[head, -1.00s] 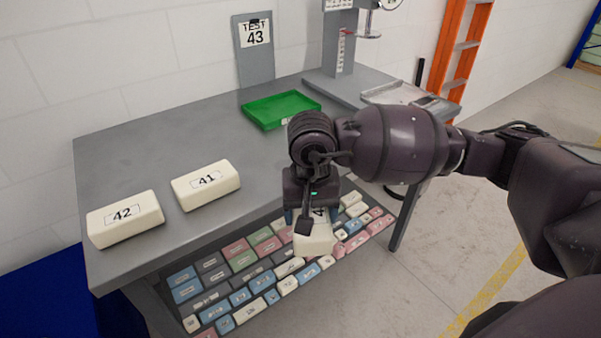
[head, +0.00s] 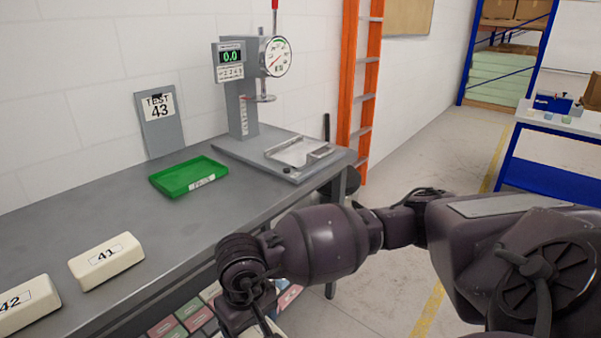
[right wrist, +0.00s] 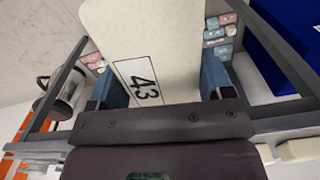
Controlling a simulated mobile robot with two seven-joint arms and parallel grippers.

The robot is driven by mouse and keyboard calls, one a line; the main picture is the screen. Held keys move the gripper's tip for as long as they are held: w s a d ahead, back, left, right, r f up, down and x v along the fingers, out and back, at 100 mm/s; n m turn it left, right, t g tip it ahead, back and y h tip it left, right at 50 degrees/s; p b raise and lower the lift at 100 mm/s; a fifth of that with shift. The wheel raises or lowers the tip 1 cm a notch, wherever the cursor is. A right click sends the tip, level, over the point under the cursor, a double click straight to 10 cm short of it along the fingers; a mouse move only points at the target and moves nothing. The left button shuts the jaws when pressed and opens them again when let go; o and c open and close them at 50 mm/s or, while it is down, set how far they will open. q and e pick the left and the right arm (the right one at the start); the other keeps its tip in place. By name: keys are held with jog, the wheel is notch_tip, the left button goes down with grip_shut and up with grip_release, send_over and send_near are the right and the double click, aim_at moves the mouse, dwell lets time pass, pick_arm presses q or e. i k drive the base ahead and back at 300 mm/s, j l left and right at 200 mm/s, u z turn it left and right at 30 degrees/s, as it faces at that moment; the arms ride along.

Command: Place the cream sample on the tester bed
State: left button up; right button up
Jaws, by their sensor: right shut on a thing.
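A cream sample (right wrist: 150,35) marked 43 fills the middle of the right wrist view. My right gripper (right wrist: 165,82) is shut on it, with a blue finger pad on either side. In the head view my right wrist is at the bottom edge, and the fingers and held sample are cut off or hidden. The tester (head: 243,100) stands at the far end of the grey bench. Its bed (head: 300,152) is a pale metal plate under and to the right of the round press plate (head: 262,98), and looks empty. My left gripper is not in view.
Cream blocks 41 (head: 106,262) and 42 (head: 25,305) lie on the bench (head: 130,215). An empty green tray (head: 188,177) sits before the TEST 43 sign (head: 158,118). An orange ladder (head: 360,80) stands behind the tester. Coloured blocks (head: 180,322) lie below the bench.

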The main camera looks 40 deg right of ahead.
aim_at(302, 152)
jog(key=l+u, duration=0.1)
jog(key=l, duration=0.5)
jog(key=l+u, duration=0.1)
jog(key=l, duration=0.5)
jog(key=l+u, duration=0.15)
jog(key=l, duration=0.45)
jog(key=l+u, duration=0.1)
jog(key=l, duration=0.5)
jog(key=k+l+u, duration=0.1)
jog(key=l, duration=0.5)
jog(key=k+l+u, duration=0.1)
jog(key=l, duration=0.5)
